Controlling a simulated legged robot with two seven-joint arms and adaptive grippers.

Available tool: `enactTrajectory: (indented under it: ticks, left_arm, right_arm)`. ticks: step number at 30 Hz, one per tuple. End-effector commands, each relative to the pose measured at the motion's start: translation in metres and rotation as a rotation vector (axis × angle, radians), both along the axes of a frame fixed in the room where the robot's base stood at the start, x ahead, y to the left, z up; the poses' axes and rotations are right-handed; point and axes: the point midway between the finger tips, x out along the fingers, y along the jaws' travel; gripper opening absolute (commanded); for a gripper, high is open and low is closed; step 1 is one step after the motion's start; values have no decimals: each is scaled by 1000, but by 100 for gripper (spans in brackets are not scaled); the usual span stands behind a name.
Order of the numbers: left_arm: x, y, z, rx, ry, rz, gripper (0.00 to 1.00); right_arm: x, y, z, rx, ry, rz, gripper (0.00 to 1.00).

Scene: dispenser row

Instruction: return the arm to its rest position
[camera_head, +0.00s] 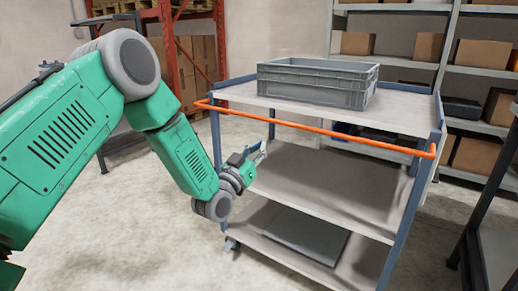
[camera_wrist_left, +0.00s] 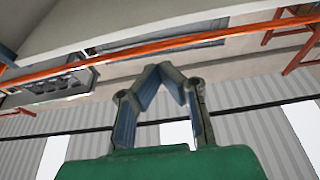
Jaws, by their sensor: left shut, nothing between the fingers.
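My left arm (camera_head: 180,150) is green with grey joints and reaches in from the left in the head view. My left gripper (camera_head: 258,152) is in front of the cart, just below its orange handle bar (camera_head: 320,130). In the left wrist view the two fingers of my left gripper (camera_wrist_left: 160,72) meet at their tips with nothing between them. The orange bar also crosses the left wrist view (camera_wrist_left: 240,33) beyond the fingertips. My right gripper is in neither view.
A grey crate (camera_head: 310,85) stands on the top shelf of the cart (camera_head: 400,118). A flat grey panel (camera_head: 305,232) lies on the bottom shelf. Shelving with boxes (camera_head: 484,54) stands at the back right, an orange rack (camera_head: 170,50) behind. Open floor (camera_head: 130,225) lies below my arm.

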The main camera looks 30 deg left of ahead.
Motion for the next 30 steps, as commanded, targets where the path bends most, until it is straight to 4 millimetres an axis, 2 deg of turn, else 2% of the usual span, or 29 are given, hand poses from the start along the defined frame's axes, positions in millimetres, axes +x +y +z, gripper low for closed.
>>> enactTrajectory:
  ticks: [8, 10, 11, 14, 16, 17, 18, 20, 21, 23, 24, 26, 27, 30]
  left_arm:
    - [-1, 0, 0, -1, 1, 0, 0]
    - [-3, -3, -6, 0, 28, -4, 0]
    - [-4, -6, -12, -1, 53, -8, 0]
    - [-19, -22, -46, 1, 202, -29, 0]
    - [-39, -37, -82, 5, 361, -46, 0]
    - [-51, -43, -98, 7, 437, -54, 0]
    - [-71, -51, -121, 11, 545, -61, 0]
    - [-104, -60, -153, 19, 704, -69, 0]
    - [-128, -65, -172, 24, 807, -71, 0]
    - [-168, -70, -197, 34, 960, -72, 0]
    - [-195, -72, -210, 42, 1058, -70, 0]
    - [-238, -73, -226, 55, 1204, -62, 0]
    - [-268, -73, -234, 64, 1298, -56, 0]
    - [-336, -69, -244, 90, 1507, -31, 0]
  right_arm:
    - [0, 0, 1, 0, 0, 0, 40]
    - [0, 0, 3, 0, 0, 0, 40]
    - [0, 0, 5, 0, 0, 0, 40]
    - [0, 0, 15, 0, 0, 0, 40]
    - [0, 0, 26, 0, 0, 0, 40]
    - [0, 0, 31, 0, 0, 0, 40]
    - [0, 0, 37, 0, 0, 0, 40]
    - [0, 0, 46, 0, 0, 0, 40]
    - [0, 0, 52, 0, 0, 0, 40]
    - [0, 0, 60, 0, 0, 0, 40]
    - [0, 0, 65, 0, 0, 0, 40]
    - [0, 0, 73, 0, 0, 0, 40]
    - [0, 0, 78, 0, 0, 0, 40]
    - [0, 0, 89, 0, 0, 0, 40]
